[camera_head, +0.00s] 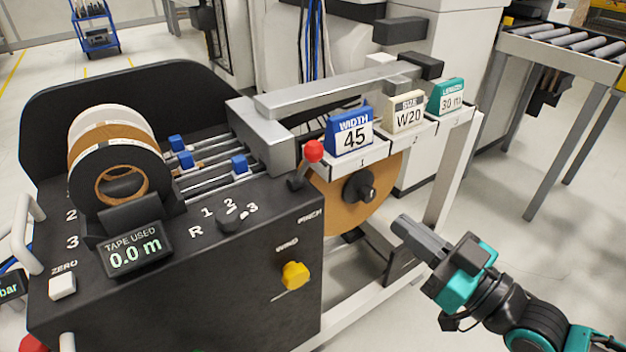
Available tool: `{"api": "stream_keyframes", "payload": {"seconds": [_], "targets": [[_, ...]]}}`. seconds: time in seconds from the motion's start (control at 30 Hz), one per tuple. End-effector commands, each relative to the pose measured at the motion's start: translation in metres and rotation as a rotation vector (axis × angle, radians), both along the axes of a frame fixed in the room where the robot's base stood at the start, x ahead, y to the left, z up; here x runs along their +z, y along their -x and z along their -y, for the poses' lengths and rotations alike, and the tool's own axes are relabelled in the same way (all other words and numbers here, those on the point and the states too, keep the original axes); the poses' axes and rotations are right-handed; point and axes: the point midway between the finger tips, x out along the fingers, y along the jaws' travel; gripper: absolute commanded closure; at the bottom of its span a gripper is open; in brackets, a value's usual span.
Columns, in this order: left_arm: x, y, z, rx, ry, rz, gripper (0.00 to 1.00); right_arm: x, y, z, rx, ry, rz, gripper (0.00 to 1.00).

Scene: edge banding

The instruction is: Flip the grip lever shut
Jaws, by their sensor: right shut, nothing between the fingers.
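A short lever (299,180) with a red ball knob (313,151) stands up from the top right edge of the black machine housing (190,290). It is the only lever of this kind in view, and its ball leans slightly right. My right gripper (403,222) comes in from the lower right. Its grey fingers are shut and empty, pointing left and up. They are to the right of and below the lever, well apart from it, near the brown tape roll (340,205). My left gripper is not in view.
Width, size and length signs (349,133) stand on a white rail right of the lever. A grey metal bar (340,88) runs behind it. A yellow knob (294,275) sticks out of the housing's front. A roller conveyor (560,50) stands far right; floor between is clear.

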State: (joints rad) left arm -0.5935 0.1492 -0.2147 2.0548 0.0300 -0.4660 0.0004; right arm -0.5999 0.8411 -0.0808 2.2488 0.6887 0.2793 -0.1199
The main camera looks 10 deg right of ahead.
Motion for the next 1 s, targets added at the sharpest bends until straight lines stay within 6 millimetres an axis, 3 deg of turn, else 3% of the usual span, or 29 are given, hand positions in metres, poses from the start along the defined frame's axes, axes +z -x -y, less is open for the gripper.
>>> {"api": "stream_keyframes", "payload": {"seconds": [0.2, 0.63, 1.0], "targets": [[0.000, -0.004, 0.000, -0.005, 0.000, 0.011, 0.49, 0.012, 0.001, -0.001, 0.028, -0.027, 0.041, 1.00], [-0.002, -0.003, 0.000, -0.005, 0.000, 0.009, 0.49, 0.013, -0.002, -0.003, 0.027, -0.027, 0.041, 1.00], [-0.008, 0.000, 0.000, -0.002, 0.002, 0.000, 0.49, 0.022, -0.036, -0.023, 0.025, -0.031, 0.045, 1.00]]}}
